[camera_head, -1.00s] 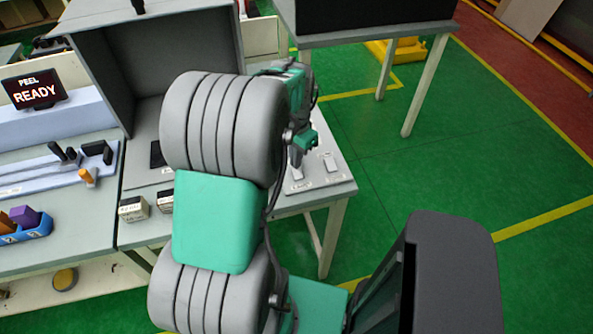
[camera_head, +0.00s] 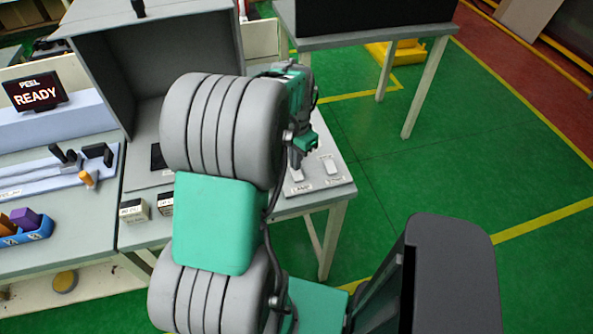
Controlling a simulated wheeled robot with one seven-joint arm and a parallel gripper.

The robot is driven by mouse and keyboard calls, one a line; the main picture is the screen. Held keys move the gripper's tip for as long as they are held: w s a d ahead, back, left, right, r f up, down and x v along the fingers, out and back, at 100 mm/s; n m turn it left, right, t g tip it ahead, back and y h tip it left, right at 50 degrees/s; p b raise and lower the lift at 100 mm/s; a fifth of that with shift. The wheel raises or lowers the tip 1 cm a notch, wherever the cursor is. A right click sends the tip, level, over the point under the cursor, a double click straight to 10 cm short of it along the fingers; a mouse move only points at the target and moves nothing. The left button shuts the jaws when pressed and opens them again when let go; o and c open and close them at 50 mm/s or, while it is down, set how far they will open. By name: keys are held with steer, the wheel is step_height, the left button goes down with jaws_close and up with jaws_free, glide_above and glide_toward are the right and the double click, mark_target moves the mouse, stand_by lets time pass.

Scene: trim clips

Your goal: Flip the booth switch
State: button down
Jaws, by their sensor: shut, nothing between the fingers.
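The grey open-fronted booth (camera_head: 108,75) stands on the table at the upper left, partly behind my arm. At its right is a light switch panel (camera_head: 343,181) on the table corner. One white rocker switch (camera_head: 297,176) has a label that seems to read LAMP. A second white rocker (camera_head: 330,165) is to its right, with a label too small to read. My gripper (camera_head: 296,159) is shut and empty, pointing down over the left rocker. Whether its tip touches that rocker I cannot tell. My arm hides part of the booth's inside.
A READY display (camera_head: 35,92) and a blue tray (camera_head: 30,234) are on the left bench. Two small labelled boxes (camera_head: 134,210) stand at the table's front edge. Another table (camera_head: 375,38) is behind. The green floor (camera_head: 450,130) at right is clear.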

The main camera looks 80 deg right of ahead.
step_height(320, 180, up, 6)
steer(key=p, duration=0.3)
steer(key=shift+f, duration=0.1)
steer(key=w+a+r+n+t+h, duration=0.1)
steer(key=w+a+r+n, duration=0.25)
steer(key=w+a, duration=0.35)
steer(key=w+a+r+n, duration=0.2)
steer(key=w+a+n, duration=0.25)
steer(key=w, duration=0.45)
steer(key=w+a+r+n+t+h, duration=0.1)
steer(key=w+a+r+n, duration=0.25)
steer(key=w+a, duration=0.35)
steer(key=w+a+r+n+t+y, duration=0.1)
steer(key=a+n, duration=0.5)
steer(key=a, duration=0.5)
steer(key=w+a+r+n+t+y, duration=0.1)
steer(key=w+a+r+n, duration=0.1)
steer(key=a+n, duration=0.4)
steer(key=a, duration=0.5)
steer(key=shift+w+a+t, duration=0.25)
steer(key=shift+a+t, duration=0.05)
